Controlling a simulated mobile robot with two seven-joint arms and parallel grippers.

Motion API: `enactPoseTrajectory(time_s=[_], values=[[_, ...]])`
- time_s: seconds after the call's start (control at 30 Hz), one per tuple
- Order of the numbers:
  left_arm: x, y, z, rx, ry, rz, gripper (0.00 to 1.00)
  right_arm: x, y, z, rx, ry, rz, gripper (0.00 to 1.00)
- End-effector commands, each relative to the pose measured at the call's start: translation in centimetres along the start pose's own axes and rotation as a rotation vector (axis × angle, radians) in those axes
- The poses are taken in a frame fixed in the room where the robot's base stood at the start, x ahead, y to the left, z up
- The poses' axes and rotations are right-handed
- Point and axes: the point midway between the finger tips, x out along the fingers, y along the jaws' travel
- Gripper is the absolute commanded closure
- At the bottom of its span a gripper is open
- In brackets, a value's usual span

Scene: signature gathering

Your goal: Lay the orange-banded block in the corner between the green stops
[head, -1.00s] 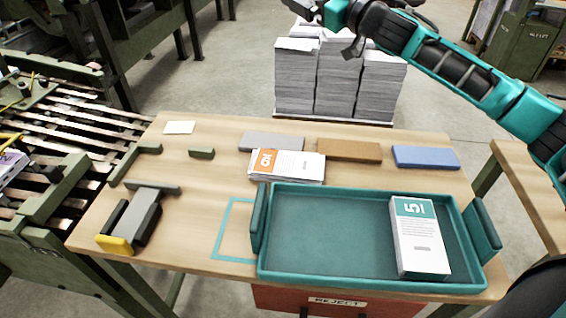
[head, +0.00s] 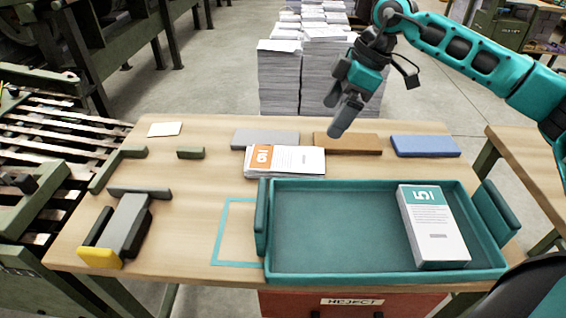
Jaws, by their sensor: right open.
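The orange-banded block (head: 298,161), a white stack with an orange band marked with a number, lies flat on the table behind the teal tray. The green stops stand at the left back of the table: a long L-shaped one (head: 112,168) and a short one (head: 190,153). The table between them is bare. My right gripper (head: 345,116) hangs above the table's back part, right of and higher than the orange-banded block, pointing down and empty. It is open, though its fingers overlap in this view. My left gripper is out of view.
The teal tray (head: 335,272) holds a teal-banded block (head: 432,225). Grey (head: 265,138), brown (head: 348,143) and blue (head: 425,146) slabs line the back. A grey device with a yellow end (head: 100,257) stands front left. A white card (head: 165,129) lies at the back left.

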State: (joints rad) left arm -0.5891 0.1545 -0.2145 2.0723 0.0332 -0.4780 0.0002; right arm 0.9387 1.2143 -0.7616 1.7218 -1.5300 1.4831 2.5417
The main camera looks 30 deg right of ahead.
Motion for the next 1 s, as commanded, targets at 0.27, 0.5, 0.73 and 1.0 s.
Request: enactPoseTrajectory(time_s=[0.27, 0.5, 0.73, 1.0], values=[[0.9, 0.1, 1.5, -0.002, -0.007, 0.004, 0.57, 5.5, -0.1, 0.0, -0.001, 0.003, -0.004, 0.00], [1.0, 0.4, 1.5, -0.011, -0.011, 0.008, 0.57, 7.2, -0.1, 0.0, -0.002, 0.004, -0.003, 0.00], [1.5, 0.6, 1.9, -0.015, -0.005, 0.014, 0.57, 10.0, -0.4, 0.3, -0.003, 0.004, -0.004, 0.00], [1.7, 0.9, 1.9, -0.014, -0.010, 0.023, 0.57, 12.1, -0.3, 0.2, -0.003, 0.006, -0.002, 0.00]])
